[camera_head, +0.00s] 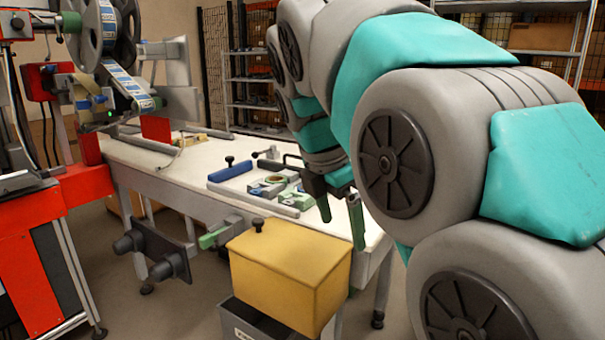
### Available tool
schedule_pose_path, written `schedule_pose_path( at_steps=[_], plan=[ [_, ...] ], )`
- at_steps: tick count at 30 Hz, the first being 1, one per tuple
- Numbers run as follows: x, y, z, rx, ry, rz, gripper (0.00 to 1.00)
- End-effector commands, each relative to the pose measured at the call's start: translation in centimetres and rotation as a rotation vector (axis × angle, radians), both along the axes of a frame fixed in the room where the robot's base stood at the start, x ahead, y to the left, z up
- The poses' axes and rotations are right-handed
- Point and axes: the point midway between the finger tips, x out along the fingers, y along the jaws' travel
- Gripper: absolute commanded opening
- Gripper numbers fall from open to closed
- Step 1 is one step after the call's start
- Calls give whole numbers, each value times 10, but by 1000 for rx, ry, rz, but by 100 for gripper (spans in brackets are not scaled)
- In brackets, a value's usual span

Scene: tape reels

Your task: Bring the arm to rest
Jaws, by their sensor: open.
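My arm (395,115) fills the right side of the head view, with large grey joints and teal covers. It bends over the right part of the white table. My gripper (341,232) hangs from it, pointing down, with two green fingers spread apart. No object shows between the fingers.
A yellow box (290,268) sits on a grey crate (247,322) in front. A red labelling machine (33,255) with reels stands left. Shelves stand behind.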

Motion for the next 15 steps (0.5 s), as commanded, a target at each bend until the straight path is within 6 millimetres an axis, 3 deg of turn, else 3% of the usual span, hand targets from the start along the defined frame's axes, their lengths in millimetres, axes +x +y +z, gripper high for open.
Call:
schedule_pose_path(
  at_steps=[7,15],
  plan=[
    [-43,-40,-52,94,4,-419,94],
    [-116,-75,-127,192,9,-1015,94]
  ],
)
